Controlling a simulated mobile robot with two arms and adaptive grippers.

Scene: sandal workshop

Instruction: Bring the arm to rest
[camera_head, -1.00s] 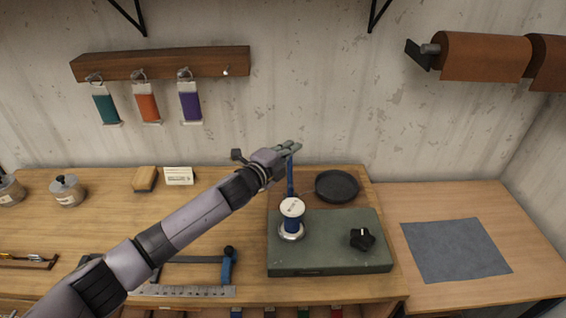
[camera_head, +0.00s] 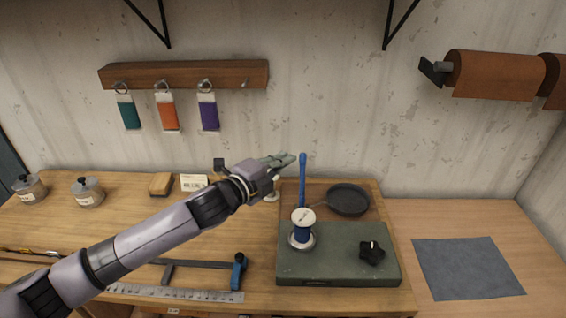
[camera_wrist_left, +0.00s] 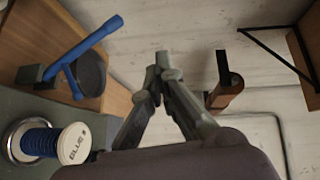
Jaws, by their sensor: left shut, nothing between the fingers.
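My left gripper (camera_head: 284,159) is shut and empty, held in the air above the back of the workbench (camera_head: 225,250). In the head view its tips point right, just left of the top of an upright blue handle (camera_head: 302,180). In the left wrist view its fingers (camera_wrist_left: 162,62) meet at the tips with nothing between them. The blue handle (camera_wrist_left: 85,50) stands apart from the fingers there. My right gripper is not in view.
A spool of blue thread (camera_head: 303,231) and a black knob (camera_head: 371,252) are on a green box (camera_head: 340,277). A dark pan (camera_head: 348,199) lies behind it. Key tags hang from a wall rack (camera_head: 185,75). Leather rolls (camera_head: 498,74) hang at right above a grey mat (camera_head: 468,268).

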